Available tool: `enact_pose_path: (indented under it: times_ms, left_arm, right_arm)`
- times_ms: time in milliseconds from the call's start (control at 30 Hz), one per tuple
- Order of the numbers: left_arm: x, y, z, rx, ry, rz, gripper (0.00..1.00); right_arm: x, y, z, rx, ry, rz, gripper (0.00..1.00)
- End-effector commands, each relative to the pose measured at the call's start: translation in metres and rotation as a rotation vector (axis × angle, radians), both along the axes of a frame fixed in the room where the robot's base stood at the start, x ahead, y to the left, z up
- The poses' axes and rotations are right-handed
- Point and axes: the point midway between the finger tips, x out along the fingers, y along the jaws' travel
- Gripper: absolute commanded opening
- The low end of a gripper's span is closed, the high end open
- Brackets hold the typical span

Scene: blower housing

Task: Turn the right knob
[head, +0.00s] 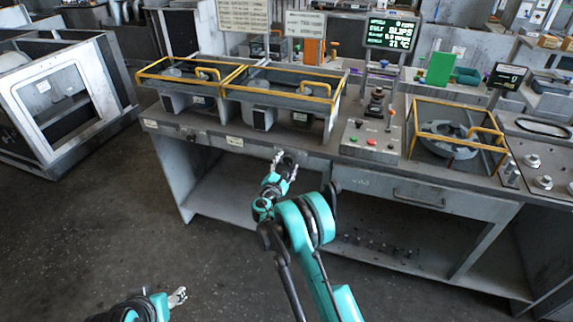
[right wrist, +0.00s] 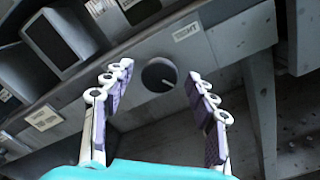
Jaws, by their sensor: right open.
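The right knob (right wrist: 160,74) is a dark round dial with a pale mark, on the grey front panel of the bench. In the right wrist view it shows between and beyond the two fingers of my right gripper (right wrist: 158,84), which is open and empty. In the head view my right gripper (head: 286,162) is in front of the bench's front panel and hides this knob. Another dark knob (head: 191,136) sits further left on the same panel. My left gripper (head: 178,297) is low at the left, away from the bench; its finger opening is unclear.
The bench top carries yellow-railed fixtures (head: 240,88), a button box (head: 372,140) and a lit screen (head: 391,33). A drawer with a handle (head: 418,199) is right of my right gripper. A lower shelf (head: 225,190) lies below. The floor at front left is clear.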

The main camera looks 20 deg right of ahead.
Motion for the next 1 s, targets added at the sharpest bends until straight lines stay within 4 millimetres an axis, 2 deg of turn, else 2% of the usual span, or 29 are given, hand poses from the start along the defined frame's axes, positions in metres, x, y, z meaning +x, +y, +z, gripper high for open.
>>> enact_pose_path:
  times_ms: [167, 600, 800, 1000]
  left_arm:
    - [0.000, 0.000, 0.000, 0.000, 0.000, 0.000, 0.57]
    - [0.000, 0.000, 0.000, 0.000, 0.000, 0.000, 0.57]
    - [0.000, 0.000, 0.000, 0.000, 0.000, 0.000, 0.57]
    - [0.000, 0.000, 0.000, 0.000, 0.000, 0.000, 0.57]
  right_arm:
    - [-0.010, 0.008, 0.000, 0.000, 0.000, 0.002, 0.57]
    - [-0.083, 0.058, 0.000, 0.000, 0.000, 0.003, 0.57]
    - [-0.098, 0.067, 0.000, 0.000, 0.000, 0.000, 0.57]
    - [-0.100, 0.067, 0.000, 0.000, 0.000, 0.000, 0.57]
